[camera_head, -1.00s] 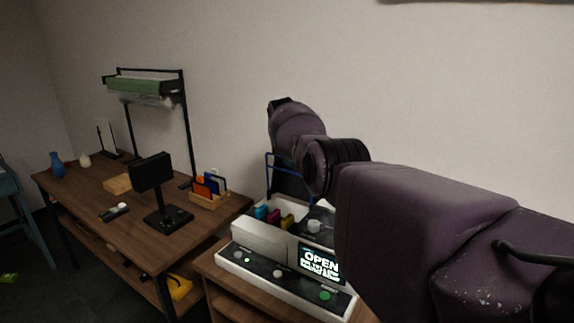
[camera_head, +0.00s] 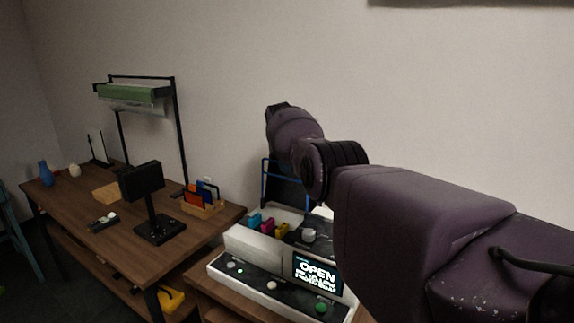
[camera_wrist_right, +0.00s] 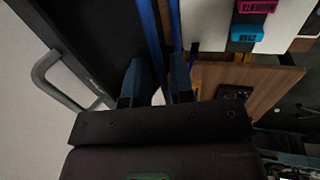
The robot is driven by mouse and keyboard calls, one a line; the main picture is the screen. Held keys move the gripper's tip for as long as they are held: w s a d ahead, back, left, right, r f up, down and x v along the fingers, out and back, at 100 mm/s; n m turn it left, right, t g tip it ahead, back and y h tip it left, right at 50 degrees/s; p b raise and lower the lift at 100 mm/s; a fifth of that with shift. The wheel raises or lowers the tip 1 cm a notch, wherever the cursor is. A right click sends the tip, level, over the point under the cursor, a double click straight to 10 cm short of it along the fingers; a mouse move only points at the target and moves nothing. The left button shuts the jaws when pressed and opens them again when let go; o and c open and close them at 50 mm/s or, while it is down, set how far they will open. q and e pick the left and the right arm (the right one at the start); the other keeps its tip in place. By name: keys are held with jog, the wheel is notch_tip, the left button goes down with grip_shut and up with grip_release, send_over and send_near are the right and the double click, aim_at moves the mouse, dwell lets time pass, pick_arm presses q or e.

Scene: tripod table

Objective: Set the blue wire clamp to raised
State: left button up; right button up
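The blue wire clamp (camera_head: 264,182) stands upright behind the printer-like machine (camera_head: 268,283), partly hidden by my right arm. In the right wrist view two blue bars of the clamp (camera_wrist_right: 148,30) run down toward my right gripper (camera_wrist_right: 157,72). Its two dark fingers stand apart, with one bar reaching into the gap between them and the other near the right fingertip. The fingers look open around the bar; contact is unclear. In the head view my right arm hides its fingertips. My left gripper is not in view.
The machine has a lit "OPEN" screen (camera_head: 317,274) and cyan, magenta and yellow cartridges (camera_head: 267,226). A wooden table (camera_head: 130,218) to the left holds a black stand (camera_head: 150,205) and a card holder (camera_head: 200,208). A grey handle (camera_wrist_right: 48,80) is left of my right gripper.

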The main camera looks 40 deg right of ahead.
jog(key=shift+o, duration=0.4)
jog(key=shift+a+r, duration=0.1)
jog(key=shift+r, duration=0.2)
pick_arm(q)
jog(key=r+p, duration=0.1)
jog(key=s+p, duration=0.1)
jog(key=p, duration=0.1)
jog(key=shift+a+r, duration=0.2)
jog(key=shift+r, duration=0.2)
pick_arm(e)
jog(key=v, duration=1)
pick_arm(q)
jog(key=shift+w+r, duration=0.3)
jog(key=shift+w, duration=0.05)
pick_arm(e)
jog(key=shift+r, duration=0.1)
